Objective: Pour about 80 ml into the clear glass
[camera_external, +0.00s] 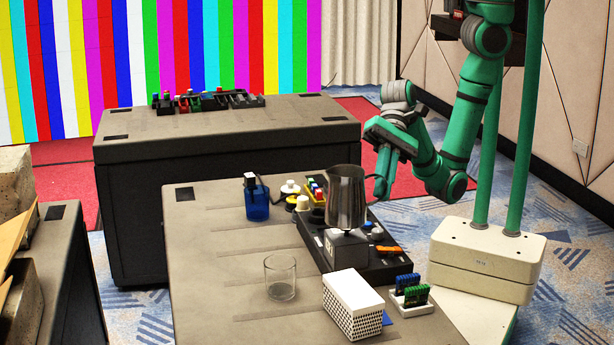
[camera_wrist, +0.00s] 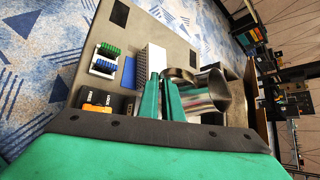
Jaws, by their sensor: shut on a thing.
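The clear glass (camera_external: 280,278) stands upright on the near table, left of the white dotted box, and looks empty. A steel jug (camera_external: 345,197) is upright, right of and behind the glass in the external view; its contents are hidden. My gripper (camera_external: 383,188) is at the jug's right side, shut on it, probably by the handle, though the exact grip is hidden. In the wrist view my green fingers (camera_wrist: 162,100) stand close together beside the shiny jug (camera_wrist: 208,92). I cannot tell whether the jug's base touches the small box below it.
A black tray (camera_external: 385,262) with tools lies under and beside the jug. A white dotted box (camera_external: 352,303), a white holder with green and blue pieces (camera_external: 411,296) and a blue cup (camera_external: 257,203) stand nearby. The table's left side (camera_external: 215,255) is clear.

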